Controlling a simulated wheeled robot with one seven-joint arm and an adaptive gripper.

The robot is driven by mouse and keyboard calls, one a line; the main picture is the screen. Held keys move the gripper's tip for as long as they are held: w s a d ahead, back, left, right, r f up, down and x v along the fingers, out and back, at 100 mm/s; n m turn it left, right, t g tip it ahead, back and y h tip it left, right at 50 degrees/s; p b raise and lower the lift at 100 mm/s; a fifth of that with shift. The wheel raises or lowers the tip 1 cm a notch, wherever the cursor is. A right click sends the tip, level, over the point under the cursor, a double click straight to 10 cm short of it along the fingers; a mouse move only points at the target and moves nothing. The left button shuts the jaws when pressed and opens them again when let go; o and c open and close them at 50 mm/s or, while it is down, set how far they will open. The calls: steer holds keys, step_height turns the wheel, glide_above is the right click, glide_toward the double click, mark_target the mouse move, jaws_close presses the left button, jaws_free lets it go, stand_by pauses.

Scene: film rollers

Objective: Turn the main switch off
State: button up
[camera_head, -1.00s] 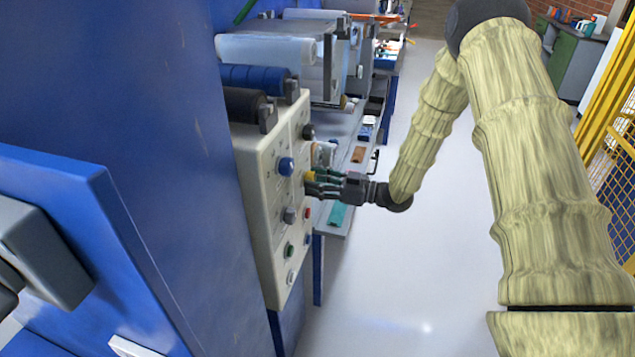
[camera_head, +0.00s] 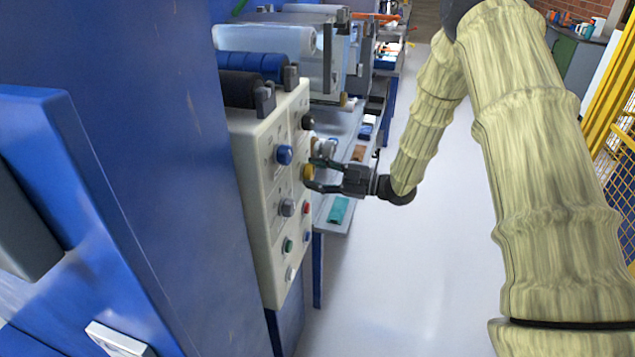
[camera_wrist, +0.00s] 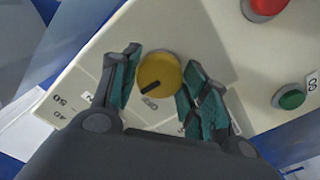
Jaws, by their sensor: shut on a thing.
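A yellow knob (camera_head: 308,172) with a black pointer mark sits on the cream control panel (camera_head: 268,240). In the wrist view the yellow knob (camera_wrist: 158,72) is between my two fingers, its round face fully visible and its pointer slanting to the lower left. My gripper (camera_head: 318,174) is at the panel's face, shut on the knob with one finger on each side. It also shows in the wrist view (camera_wrist: 157,85), with teal pads on both fingers. Small printed labels lie around the knob, partly hidden by the fingers.
The panel also carries a blue knob (camera_head: 285,154), a grey knob (camera_head: 287,207), a red button (camera_wrist: 266,6), a green button (camera_wrist: 290,98) and several others. Dark and blue rollers (camera_head: 252,65) lie above it. Clear floor (camera_head: 390,270) stretches to the right.

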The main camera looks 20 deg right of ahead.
steer(key=n+b, duration=0.2)
steer(key=n, duration=0.1)
steer(key=n+b, duration=0.1)
steer(key=b, duration=0.1)
steer(key=shift+f, duration=0.25)
steer(key=shift+r+n+b, duration=0.15)
steer(key=shift+n+b, duration=1.2)
steer(key=shift+n, duration=0.35)
steer(key=o, duration=1)
steer(key=shift+r, duration=0.1)
steer(key=shift+s+d, duration=0.1)
steer(key=v, duration=1.2)
